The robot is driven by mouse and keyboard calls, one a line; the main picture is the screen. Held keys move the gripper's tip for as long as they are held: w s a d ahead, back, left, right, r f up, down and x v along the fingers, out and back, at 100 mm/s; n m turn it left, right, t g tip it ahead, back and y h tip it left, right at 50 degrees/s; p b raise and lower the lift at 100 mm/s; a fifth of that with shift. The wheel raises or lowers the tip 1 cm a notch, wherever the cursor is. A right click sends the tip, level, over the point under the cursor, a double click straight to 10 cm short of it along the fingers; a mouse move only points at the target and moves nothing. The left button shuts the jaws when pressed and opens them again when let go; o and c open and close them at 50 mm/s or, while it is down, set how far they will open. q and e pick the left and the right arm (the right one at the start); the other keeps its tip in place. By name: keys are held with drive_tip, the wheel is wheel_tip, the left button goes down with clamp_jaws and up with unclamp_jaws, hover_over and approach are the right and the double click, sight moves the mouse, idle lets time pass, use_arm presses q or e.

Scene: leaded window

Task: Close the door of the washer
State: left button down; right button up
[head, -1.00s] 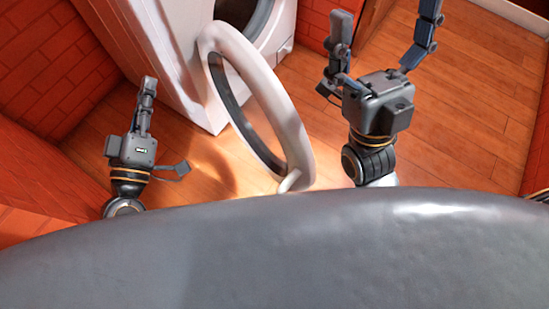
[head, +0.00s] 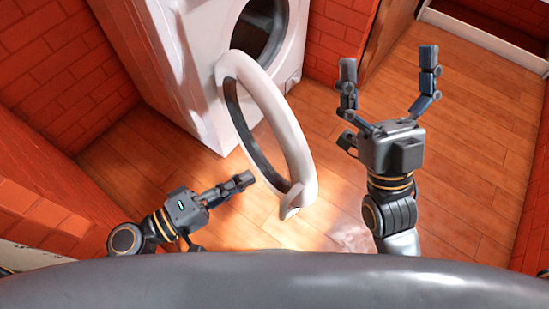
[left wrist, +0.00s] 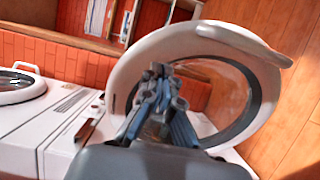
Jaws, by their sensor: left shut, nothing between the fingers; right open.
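The washer (head: 185,65) is a white front-loader at the upper left of the head view, with its dark round opening showing. Its door (head: 268,88), a white ring with dark glass, stands swung wide open towards me. My left gripper (head: 248,180) is shut and empty, left of the door's lower part, with its fingers pointing right towards it. In the left wrist view the door (left wrist: 245,45) fills the space beyond my left gripper (left wrist: 160,72); I cannot tell whether they touch. My right gripper (head: 390,75) is open and empty, right of the door.
Red brick walls (head: 60,60) stand at the left and behind the washer. The wooden floor (head: 470,170) is clear at the right. A second white machine with a round door (left wrist: 20,85) shows at the left of the left wrist view.

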sight(287, 155)
use_arm(q)
drive_tip(key=p+x, duration=0.1)
drive_tip(key=x, duration=0.5)
drive_tip(key=shift+w+d+r, duration=0.1)
drive_tip(key=shift+w+d, duration=0.35)
drive_tip(key=shift+d, duration=0.25)
use_arm(e)
drive_tip(key=w+f+g+h, duration=0.1)
drive_tip(key=w+f+g, duration=0.2)
drive_tip(key=w+f, duration=0.1)
drive_tip(key=shift+w+a+f+g, duration=0.15)
drive_tip(key=shift+w+a+g, duration=0.05)
drive_tip(key=shift+a+g, duration=0.1)
use_arm(q)
drive_tip(key=shift+w, duration=0.1)
